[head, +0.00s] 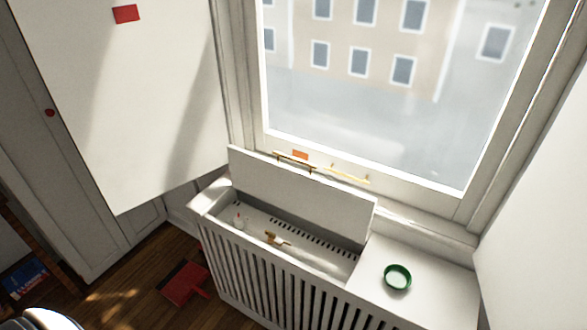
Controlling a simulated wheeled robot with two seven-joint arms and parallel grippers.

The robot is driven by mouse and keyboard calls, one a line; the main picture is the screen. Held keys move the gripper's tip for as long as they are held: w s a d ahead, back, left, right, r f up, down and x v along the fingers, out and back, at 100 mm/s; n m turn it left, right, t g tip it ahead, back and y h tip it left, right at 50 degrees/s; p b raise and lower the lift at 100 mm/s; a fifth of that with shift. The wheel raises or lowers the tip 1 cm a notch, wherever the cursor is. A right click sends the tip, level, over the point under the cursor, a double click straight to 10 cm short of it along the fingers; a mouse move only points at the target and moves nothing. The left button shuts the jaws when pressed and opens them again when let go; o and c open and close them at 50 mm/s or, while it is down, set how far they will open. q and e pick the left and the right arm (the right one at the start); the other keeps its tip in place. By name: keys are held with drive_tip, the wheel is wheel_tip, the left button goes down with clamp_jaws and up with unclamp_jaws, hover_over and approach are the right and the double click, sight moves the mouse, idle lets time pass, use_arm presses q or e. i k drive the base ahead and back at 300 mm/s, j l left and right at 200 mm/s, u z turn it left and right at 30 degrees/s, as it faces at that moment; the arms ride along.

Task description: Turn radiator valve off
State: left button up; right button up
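A white slatted radiator cover (212,240) stands below the window. Its left lid (300,205) is raised and leans up toward the sill, so the inside shows. In the opening is a small brass-coloured fitting (275,239), which looks like the valve. The valve's setting is too small to make out. Neither of my grippers is in the head view.
A green bowl (397,279) sits on the closed right part of the cover. A red dustpan-like object (184,283) lies on the wooden floor at the left. White shutter panels stand open on both sides of the window. Brass handles (347,175) show along the sill.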

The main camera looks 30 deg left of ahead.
sight(238, 220)
drive_tip(key=u, duration=1.3)
